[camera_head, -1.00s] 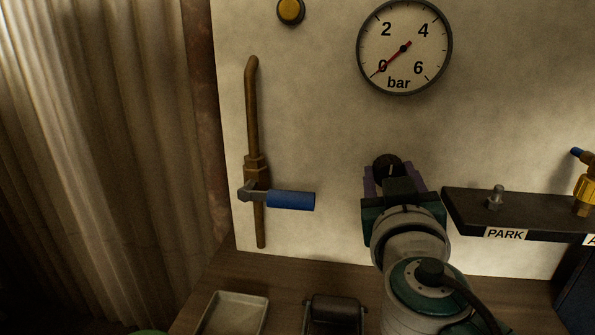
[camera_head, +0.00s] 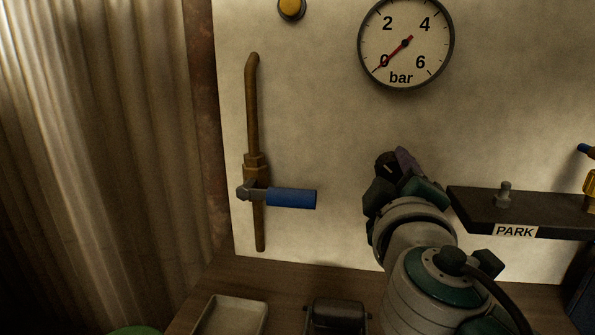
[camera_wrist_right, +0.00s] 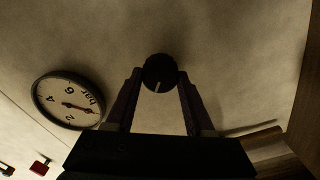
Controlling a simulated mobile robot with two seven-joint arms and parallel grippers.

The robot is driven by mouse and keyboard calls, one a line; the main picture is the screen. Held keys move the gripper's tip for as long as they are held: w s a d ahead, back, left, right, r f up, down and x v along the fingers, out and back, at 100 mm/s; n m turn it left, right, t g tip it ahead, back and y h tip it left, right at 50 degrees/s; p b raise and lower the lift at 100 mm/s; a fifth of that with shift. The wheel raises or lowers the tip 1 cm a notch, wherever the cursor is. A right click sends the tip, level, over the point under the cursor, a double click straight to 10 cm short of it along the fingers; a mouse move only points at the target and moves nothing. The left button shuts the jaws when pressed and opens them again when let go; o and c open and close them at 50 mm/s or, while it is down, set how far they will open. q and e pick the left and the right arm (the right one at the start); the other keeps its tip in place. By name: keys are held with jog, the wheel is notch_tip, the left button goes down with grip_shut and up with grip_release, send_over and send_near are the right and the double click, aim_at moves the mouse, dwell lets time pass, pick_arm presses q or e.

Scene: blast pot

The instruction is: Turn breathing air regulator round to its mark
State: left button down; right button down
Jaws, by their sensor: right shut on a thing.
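The breathing air regulator appears to be the small black round knob (camera_head: 384,166) on the pale panel below the gauge. My right gripper (camera_head: 394,163) is shut on it, with its purple fingers on either side and the wrist rolled to a tilt. In the right wrist view the knob (camera_wrist_right: 160,72) sits between the fingertips, and a pale line on its face points down and slightly left. I cannot make out a mark on the panel; the gripper hides part of the area around the knob. My left gripper is not in view.
The bar gauge (camera_head: 405,43) above has its red needle at 0. A pipe with a blue lever (camera_head: 291,198) is to the left. A dark shelf labelled PARK (camera_head: 470,212) juts out close to my right arm. A tray (camera_head: 231,314) lies on the bench below.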

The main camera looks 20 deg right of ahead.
jog(key=n, duration=0.3)
jog(key=shift+n, duration=0.3)
jog(key=n+p, duration=0.1)
jog(key=n, duration=0.3)
jog(key=shift+n, duration=0.3)
jog(key=n+p, duration=0.1)
jog(key=n, duration=0.3)
jog(key=shift+f+n+p, duration=0.2)
jog(key=shift+n+p, duration=0.6)
jog(key=shift+n, duration=1.4)
jog(key=shift+c, duration=1.3)
grip_release()
jog(key=v, duration=1)
jog(key=shift+b, duration=0.3)
